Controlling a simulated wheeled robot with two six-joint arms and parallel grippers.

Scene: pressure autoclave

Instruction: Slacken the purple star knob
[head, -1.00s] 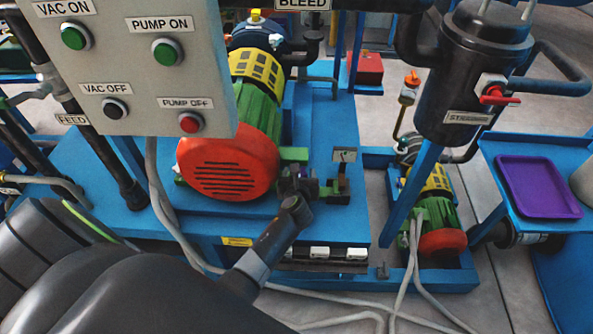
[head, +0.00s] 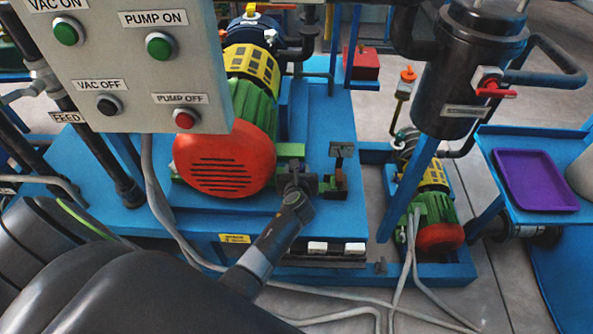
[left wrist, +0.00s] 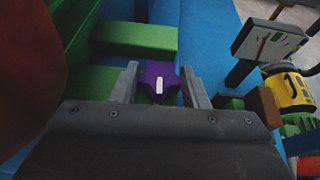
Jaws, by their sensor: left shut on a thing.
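The purple star knob (left wrist: 158,82) shows in the left wrist view, with a white mark on its face that stands nearly upright. My left gripper (left wrist: 160,86) has one finger on each side of the knob and is shut on it. In the head view my left gripper (head: 297,170) is at the green bracket (head: 290,150), just right of the red motor cover. The knob is hidden behind the gripper there. My right gripper is in neither view.
The red motor cover (head: 224,160) is close left of my gripper. A small indicator plate on a post (head: 341,150) stands close on its right, also in the left wrist view (left wrist: 270,42). A grey button panel (head: 120,100) hangs at upper left. Grey hoses (head: 160,190) run nearby.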

